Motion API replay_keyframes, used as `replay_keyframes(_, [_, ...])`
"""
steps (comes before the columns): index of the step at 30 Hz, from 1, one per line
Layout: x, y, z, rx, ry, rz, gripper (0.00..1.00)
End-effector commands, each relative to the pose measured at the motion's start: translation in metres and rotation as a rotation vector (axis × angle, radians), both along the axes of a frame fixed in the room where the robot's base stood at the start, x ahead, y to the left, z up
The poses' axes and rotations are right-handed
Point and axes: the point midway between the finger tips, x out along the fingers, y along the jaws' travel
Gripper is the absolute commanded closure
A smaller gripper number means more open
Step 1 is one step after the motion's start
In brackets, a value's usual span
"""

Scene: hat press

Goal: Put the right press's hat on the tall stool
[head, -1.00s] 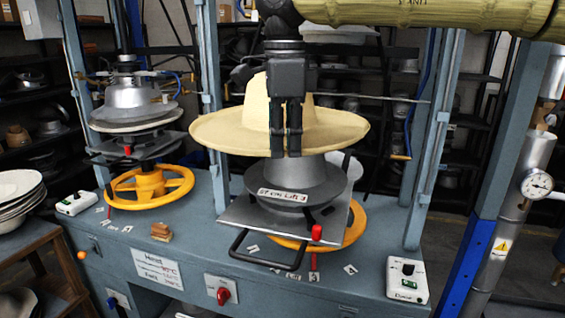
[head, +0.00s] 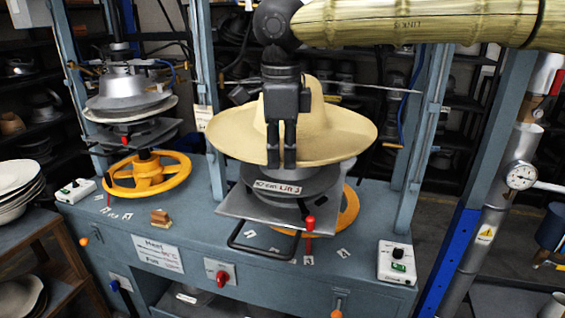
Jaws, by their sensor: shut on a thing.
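The cream wide-brimmed hat (head: 235,135) is at the right press, over the grey metal form (head: 262,198). Its brim looks tilted, lower at the front; whether the hat still touches the form is hidden. My gripper (head: 281,164) points down in front of the crown, shut on the hat's front brim. The fingers cover part of the crown and brim. I cannot make out a tall stool in this view.
The left press (head: 130,92) with its yellow handwheel (head: 148,176) stands to the left. A control box (head: 397,262) sits on the bench's right end. A blue post (head: 450,262) and a pipe with a gauge (head: 521,176) stand right of it. Stacked pale hats (head: 18,182) are at left.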

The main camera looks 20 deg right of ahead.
Motion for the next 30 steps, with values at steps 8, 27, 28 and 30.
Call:
replay_keyframes(8, [0.0, 0.0, 0.027, 0.0, -0.001, 0.0, 1.0])
replay_keyframes(27, [-0.041, 0.028, 0.04, -0.001, -0.001, 0.002, 1.0])
replay_keyframes(28, [-0.044, 0.029, 0.04, -0.001, 0.0, 0.002, 1.0])
replay_keyframes(30, [-0.049, 0.033, 0.04, -0.001, 0.0, 0.002, 1.0])
